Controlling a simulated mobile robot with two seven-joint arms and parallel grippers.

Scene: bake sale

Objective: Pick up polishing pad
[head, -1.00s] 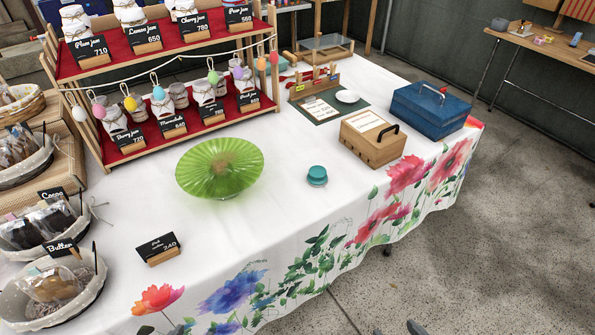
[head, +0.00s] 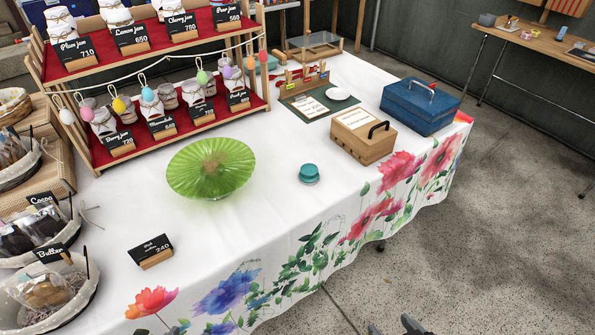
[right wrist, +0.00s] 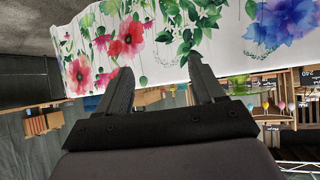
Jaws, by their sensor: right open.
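A small round teal object, which looks like the polishing pad (head: 309,173), lies on the white tablecloth to the right of a green glass stand. My right gripper (head: 394,327) just shows at the bottom edge of the head view, in front of the table and well away from the pad. In the right wrist view my right gripper (right wrist: 161,75) is open, with nothing between its fingers. That view shows the flowered cloth hanging at the table's side, upside down, and the pad is not visible there. My left gripper is not in view.
The green stand (head: 211,167) is left of the pad. A wooden box (head: 362,139) and a blue toolbox (head: 420,106) stand behind it to the right. A price sign (head: 151,251) stands at the front left. The cloth around the pad is clear.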

